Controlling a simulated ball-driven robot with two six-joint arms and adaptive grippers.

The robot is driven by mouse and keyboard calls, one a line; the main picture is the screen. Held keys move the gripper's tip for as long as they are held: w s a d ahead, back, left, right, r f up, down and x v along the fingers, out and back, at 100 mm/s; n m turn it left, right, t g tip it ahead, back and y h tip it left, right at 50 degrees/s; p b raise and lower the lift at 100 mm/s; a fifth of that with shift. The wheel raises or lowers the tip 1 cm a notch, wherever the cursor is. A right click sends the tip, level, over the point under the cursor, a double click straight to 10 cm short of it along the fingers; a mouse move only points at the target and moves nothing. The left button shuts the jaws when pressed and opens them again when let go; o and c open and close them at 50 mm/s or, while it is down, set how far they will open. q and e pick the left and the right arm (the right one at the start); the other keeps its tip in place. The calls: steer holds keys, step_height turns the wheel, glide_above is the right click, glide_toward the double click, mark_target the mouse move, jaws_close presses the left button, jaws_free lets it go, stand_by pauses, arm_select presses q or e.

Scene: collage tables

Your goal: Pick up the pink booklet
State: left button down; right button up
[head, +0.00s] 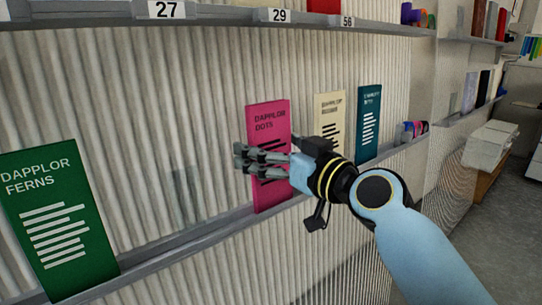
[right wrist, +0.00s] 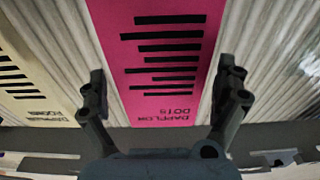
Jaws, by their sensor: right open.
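The pink booklet (head: 262,130), titled "DAPPLOR DOTS", stands upright on a narrow ledge against the ribbed wall in the head view. My right gripper (head: 242,160) is in front of it and hides part of its middle and right side. In the right wrist view, the pink booklet (right wrist: 165,100) appears upside down between the two spread fingers of my right gripper (right wrist: 162,74). The gripper is open, with pale wall showing beside both booklet edges. Whether the fingers touch the booklet cannot be told. My left gripper is not in view.
A cream booklet (head: 328,110) and a teal booklet (head: 368,125) stand close to the right on the same ledge (head: 180,245). A green booklet (head: 85,205) stands farther left, with a bare stretch between. A numbered upper shelf (head: 215,17) runs above.

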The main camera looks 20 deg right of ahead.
steer(key=shift+w, duration=0.1)
steer(key=c, duration=1.1)
steer(key=shift+c, duration=0.2)
